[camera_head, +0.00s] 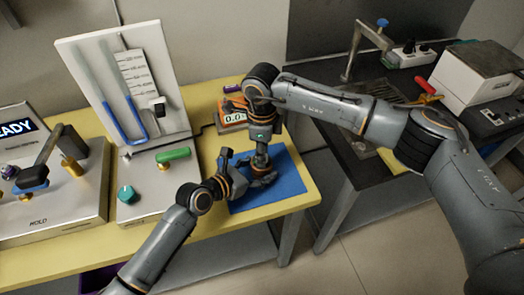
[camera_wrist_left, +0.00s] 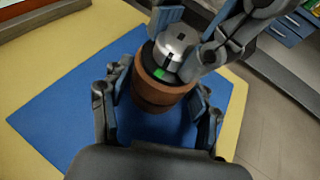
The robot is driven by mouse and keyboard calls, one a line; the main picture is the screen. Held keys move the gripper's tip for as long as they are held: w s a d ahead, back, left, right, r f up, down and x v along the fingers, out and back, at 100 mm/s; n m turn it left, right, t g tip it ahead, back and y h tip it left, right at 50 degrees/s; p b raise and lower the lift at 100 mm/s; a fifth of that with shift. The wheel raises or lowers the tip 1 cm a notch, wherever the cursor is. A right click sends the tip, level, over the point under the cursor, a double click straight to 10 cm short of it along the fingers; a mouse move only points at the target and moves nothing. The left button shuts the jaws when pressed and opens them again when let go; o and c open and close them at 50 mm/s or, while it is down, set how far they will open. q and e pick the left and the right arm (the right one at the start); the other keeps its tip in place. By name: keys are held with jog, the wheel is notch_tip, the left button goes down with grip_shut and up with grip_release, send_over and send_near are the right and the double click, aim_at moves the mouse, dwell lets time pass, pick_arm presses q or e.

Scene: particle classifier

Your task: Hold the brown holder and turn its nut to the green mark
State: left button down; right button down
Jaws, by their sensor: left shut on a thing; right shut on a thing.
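The brown holder (camera_wrist_left: 150,97) stands over the blue mat in the left wrist view. My left gripper (camera_wrist_left: 158,118) is shut on it, one finger on each side. The silver nut (camera_wrist_left: 178,42) sits on top, with a dark line on its side. A green mark (camera_wrist_left: 160,73) shows on the holder's rim, just below the nut and close to that line; I cannot tell if they line up exactly. My right gripper comes from above and is shut on the nut. In the head view my left gripper (camera_head: 240,178) and right gripper (camera_head: 262,168) meet and largely hide the holder.
The blue mat (camera_head: 290,190) lies at the yellow table's (camera_head: 305,203) right end. A white board with a blue tube (camera_head: 128,130) and a green-handled unit (camera_head: 172,154) stand to the left. A dark bench (camera_head: 345,180) is at right.

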pick_arm(q)
jog(key=shift+s+f, duration=0.15)
jog(key=shift+f, duration=0.05)
pick_arm(e)
jog(key=shift+m, duration=0.4)
jog(key=c, duration=1)
grip_release()
jog(key=shift+r, duration=0.1)
notch_tip(320, 180, up, 12)
jog(key=shift+f, duration=0.1)
